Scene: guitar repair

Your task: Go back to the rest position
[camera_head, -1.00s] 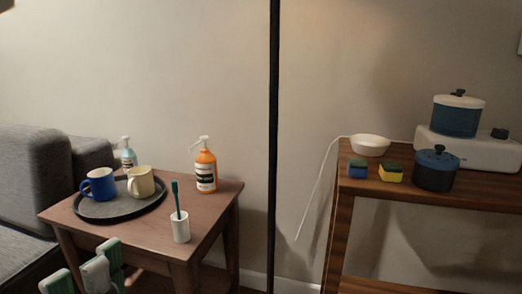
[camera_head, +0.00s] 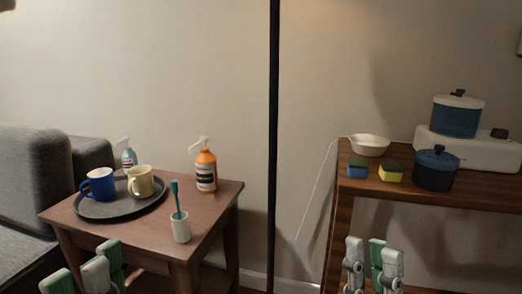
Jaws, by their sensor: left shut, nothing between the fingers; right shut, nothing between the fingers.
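My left gripper (camera_head: 98,272) is at the bottom left, in front of the small wooden table and below its top. It is shut and empty. My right gripper (camera_head: 372,262) is at the bottom right, in front of the wooden shelf unit and below its top board. It is shut and empty. Both grippers show white and green fingers pointing up, and neither touches any object in view.
The small table (camera_head: 215,215) holds a tray (camera_head: 110,211), a blue mug (camera_head: 100,185), a cream mug (camera_head: 140,181), two pump bottles and a toothbrush in a white cup (camera_head: 181,231). The shelf (camera_head: 440,188) holds pots, sponges and a white bowl (camera_head: 370,145). A black pole (camera_head: 274,130) stands between.

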